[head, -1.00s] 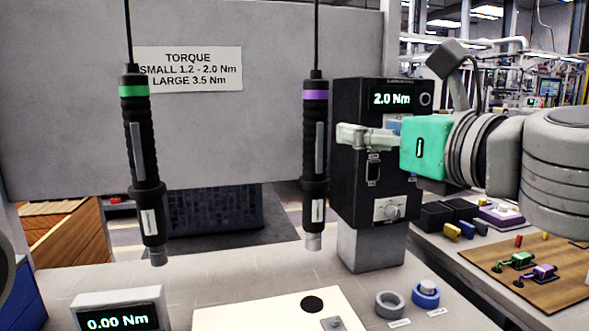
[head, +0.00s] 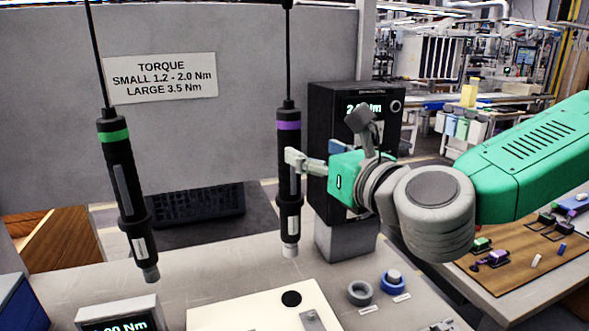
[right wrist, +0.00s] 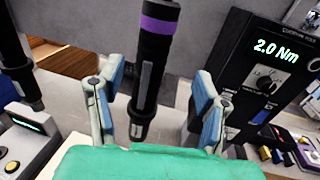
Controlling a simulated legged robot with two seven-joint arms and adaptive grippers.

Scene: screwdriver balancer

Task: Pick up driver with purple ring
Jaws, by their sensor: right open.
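The driver with the purple ring (head: 289,190) hangs upright from a cable, black with a purple band near its top. My right gripper (head: 294,160) is at its right side, level with its upper body. In the right wrist view the driver (right wrist: 153,70) stands between the two open fingers of the gripper (right wrist: 155,105), with gaps on both sides. The fingers do not close on it. A second driver with a green ring (head: 126,190) hangs to the left, slightly tilted. My left gripper is not in view.
A black torque controller (head: 325,110) stands just behind and right of the purple-ring driver. A torque display (head: 120,318) sits at the front left. A grey ring (head: 360,292) and a blue ring (head: 392,284) lie on the bench. A grey panel with a sign (head: 160,78) stands behind.

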